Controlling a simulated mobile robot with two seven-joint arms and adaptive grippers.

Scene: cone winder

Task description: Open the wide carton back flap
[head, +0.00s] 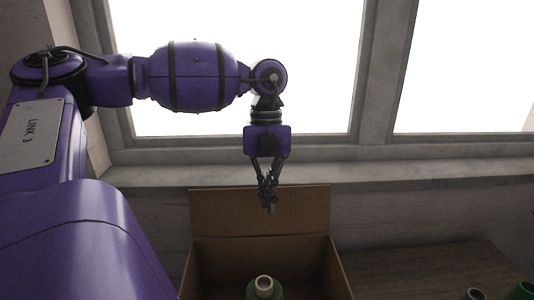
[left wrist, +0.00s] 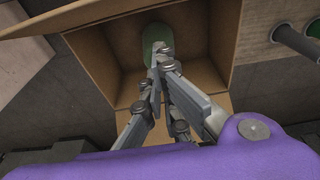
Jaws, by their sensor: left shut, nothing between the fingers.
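The wide brown carton (head: 341,275) stands below the window, and its top is open where I see it. Its wide back flap (head: 222,212) is raised along the far edge; I cannot tell its exact tilt. My left gripper (head: 269,209) points down in front of that flap in the head view, shut and empty. I cannot tell whether it touches the flap. In the left wrist view the shut fingers (left wrist: 160,55) overlap the carton opening (left wrist: 205,35). A green object with a pale top (head: 264,285) is inside the carton. My right gripper is not in view.
A window sill (head: 400,174) and wall lie behind the carton. A wooden surface (head: 420,277) is to its right, with a green object (head: 522,291) and a dark tube-like one (head: 475,294) at the lower right corner.

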